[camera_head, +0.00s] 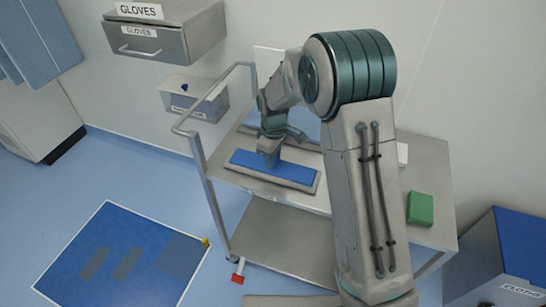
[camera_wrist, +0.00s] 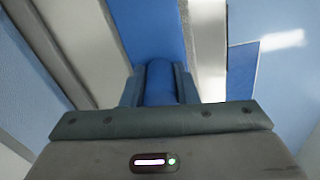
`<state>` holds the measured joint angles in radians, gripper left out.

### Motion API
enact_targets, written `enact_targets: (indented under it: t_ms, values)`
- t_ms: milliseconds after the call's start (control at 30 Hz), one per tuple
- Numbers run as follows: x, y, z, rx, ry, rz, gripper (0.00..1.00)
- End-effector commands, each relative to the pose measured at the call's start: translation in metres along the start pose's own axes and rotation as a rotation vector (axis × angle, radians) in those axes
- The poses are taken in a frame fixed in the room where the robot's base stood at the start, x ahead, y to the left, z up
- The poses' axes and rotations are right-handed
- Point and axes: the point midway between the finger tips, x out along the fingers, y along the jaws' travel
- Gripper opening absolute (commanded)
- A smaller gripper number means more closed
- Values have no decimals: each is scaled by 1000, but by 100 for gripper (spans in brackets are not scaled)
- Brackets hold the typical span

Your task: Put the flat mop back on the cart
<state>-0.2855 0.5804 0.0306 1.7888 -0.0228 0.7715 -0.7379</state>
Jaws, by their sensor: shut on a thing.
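The flat mop (camera_head: 292,173) is a blue flat slab with an upright blue grip. It is over a grey shallow tray or base on the left part of the steel cart's top (camera_head: 428,160). It looks level and lined up with that tray; I cannot tell whether it touches it. My gripper (camera_head: 271,155) is above the mop, shut on its grip. In the wrist view, the jaws (camera_wrist: 160,88) close on both sides of the round blue grip (camera_wrist: 160,80), with the blue slab (camera_wrist: 150,30) beyond. My arm hides the middle of the cart top.
A green block (camera_head: 420,208) lies on the cart's right side. The cart's rail handle (camera_head: 205,102) rises at the left. A wall bin (camera_head: 190,105) and gloves drawer (camera_head: 145,45) are behind. A blue-lidded box (camera_head: 520,235) stands right. A blue floor mat (camera_head: 105,275) lies left.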

Motion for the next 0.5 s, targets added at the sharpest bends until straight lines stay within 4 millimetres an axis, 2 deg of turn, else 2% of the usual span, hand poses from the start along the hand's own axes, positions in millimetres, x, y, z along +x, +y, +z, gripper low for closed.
enact_targets:
  t_ms: [67, 100, 167, 200, 500]
  values:
    - [3, 0, 0, 0, 0, 0, 9]
    - [4, 0, 0, 0, 0, 0, 30]
    - [3, 0, 0, 0, 0, 0, 46]
    - [3, 0, 0, 0, 0, 0, 49]
    - [0, 0, 0, 0, 0, 0, 49]
